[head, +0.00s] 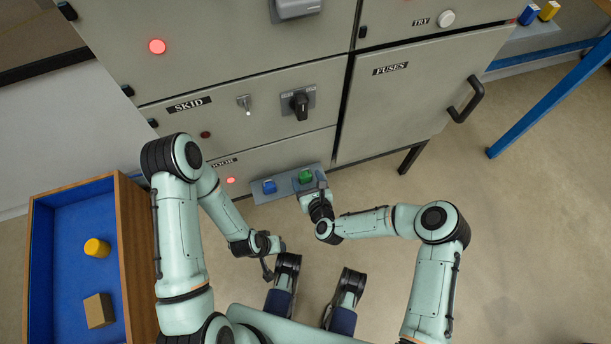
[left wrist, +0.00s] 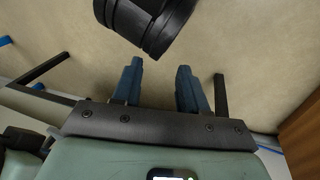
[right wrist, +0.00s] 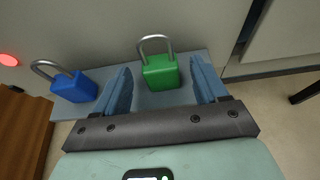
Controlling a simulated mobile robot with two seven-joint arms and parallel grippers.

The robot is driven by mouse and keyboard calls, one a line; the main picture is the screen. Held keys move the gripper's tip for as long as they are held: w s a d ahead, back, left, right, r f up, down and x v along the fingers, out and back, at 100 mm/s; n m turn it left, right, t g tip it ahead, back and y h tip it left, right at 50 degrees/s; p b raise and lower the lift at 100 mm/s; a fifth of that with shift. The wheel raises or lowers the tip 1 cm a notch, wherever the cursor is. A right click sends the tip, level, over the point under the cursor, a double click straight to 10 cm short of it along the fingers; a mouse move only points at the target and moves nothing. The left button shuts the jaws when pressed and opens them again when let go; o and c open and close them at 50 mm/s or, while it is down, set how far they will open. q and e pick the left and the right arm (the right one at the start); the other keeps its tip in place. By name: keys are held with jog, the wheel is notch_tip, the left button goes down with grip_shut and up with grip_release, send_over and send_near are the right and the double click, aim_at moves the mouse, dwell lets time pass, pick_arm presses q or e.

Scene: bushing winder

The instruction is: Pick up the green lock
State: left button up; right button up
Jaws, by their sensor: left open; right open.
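The green lock (right wrist: 160,73) is a padlock with a silver shackle. It stands on a small grey shelf (right wrist: 65,109) at the cabinet's lower front. In the right wrist view it lies between the spread fingers of my right gripper (right wrist: 166,90), with gaps on both sides. The head view shows the green lock (head: 305,177) just beyond my right gripper (head: 318,188). My left gripper (left wrist: 158,85) is open and empty, with floor behind its fingers.
A blue padlock (head: 269,186) stands left of the green one on the same shelf. The grey cabinet front (head: 240,60) rises behind the shelf. A wooden box with a blue inside (head: 80,215) is at the left, holding a yellow cylinder (head: 97,247) and a brown block (head: 99,310).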

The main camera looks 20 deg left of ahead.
aim_at(306, 179)
jog(key=shift+x, duration=1.55)
jog(key=shift+d, duration=0.1)
jog(key=c, duration=1.1)
pick_arm(q)
jog(key=shift+w+a+f+t, duration=0.3)
jog(key=shift+w+a+f, duration=0.15)
jog(key=shift+w, duration=0.2)
jog(key=shift+d, duration=0.1)
pick_arm(e)
jog(key=shift+s, duration=0.1)
jog(key=shift+d+r, duration=0.1)
jog(key=shift+r, duration=0.15)
notch_tip(306, 179, up, 6)
jog(key=shift+s+r+p, duration=0.1)
jog(key=shift+r+p, duration=0.1)
jog(key=shift+p, duration=0.65)
pick_arm(q)
jog(key=s+d+r+g+p, duration=0.1)
jog(key=s+d+r+g, duration=0.1)
jog(key=s, duration=0.4)
notch_tip(306, 179, up, 2)
jog(key=shift+d+r+h+p, duration=0.25)
jog(key=shift+d+h+p, duration=0.1)
jog(key=shift+d+h, duration=0.1)
pick_arm(e)
jog(key=s+d, duration=1.1)
jog(key=s, duration=0.5)
